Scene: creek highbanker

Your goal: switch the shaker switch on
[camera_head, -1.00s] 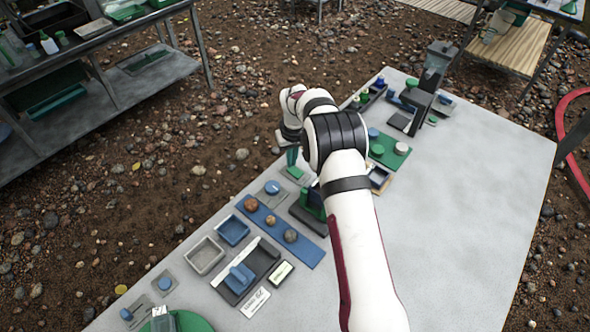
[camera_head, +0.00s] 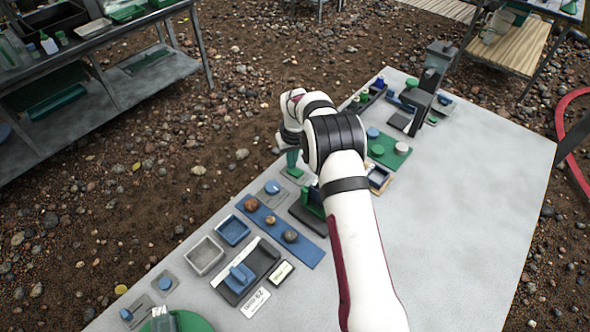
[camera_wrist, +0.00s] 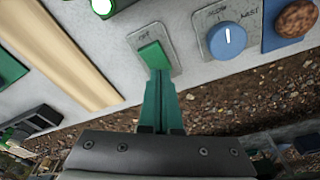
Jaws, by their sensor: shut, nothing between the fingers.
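The shaker switch (camera_wrist: 153,57) is a green rocker on a small grey plate in the wrist view. The small lettering on the plate is too blurred to read surely. In the head view the switch (camera_head: 295,172) shows as a small green patch below my gripper. My gripper (camera_wrist: 158,76) is shut and empty, its teal fingers pressed together. The fingertips are at the switch's lower edge in the wrist view, and they hide part of it. I cannot tell whether they touch it or which way the rocker is tilted.
A blue dial (camera_wrist: 227,40) on a grey plate sits just right of the switch in the wrist view. The table's right side (camera_head: 460,210) is clear.

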